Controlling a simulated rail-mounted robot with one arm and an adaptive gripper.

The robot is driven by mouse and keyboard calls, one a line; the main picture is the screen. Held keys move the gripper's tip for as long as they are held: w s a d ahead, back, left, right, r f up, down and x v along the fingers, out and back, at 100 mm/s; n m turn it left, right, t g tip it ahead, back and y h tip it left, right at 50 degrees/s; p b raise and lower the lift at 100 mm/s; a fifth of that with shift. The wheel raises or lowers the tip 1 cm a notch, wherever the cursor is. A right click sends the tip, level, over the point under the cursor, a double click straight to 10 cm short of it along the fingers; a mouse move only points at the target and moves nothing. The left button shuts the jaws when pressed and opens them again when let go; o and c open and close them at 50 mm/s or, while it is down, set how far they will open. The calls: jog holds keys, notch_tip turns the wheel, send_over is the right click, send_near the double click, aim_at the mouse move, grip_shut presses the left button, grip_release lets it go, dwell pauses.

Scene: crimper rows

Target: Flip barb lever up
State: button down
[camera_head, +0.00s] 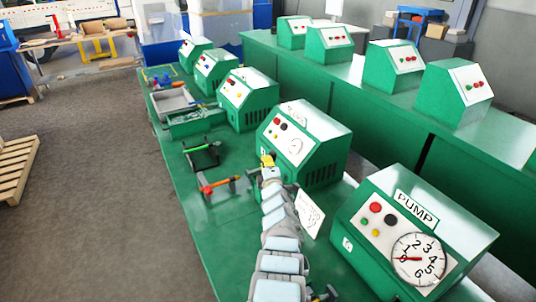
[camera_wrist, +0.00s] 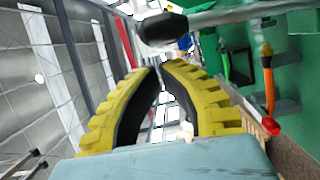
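My gripper (camera_head: 267,161) is beside the left face of a green crimper box (camera_head: 322,150) in the head view. In the wrist view, my gripper's yellow ribbed fingers (camera_wrist: 160,69) curve together, tips almost meeting, with nothing held between them. A grey metal rod with a black knob (camera_wrist: 163,31) shows just beyond the fingertips, apart from them as far as I can see. It looks like a lever, but I cannot tell for sure that it is the barb lever. In the head view I cannot make this rod out clearly near the gripper.
A white card (camera_head: 309,214) stands beside my arm. Open floor lies left.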

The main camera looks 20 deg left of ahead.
jog(key=p+v, duration=1.1)
jog(key=p, duration=0.3)
jog(key=shift+s+a, duration=0.2)
jog(key=shift+a, duration=0.2)
jog(key=shift+r, duration=0.15)
dwell(0.3)
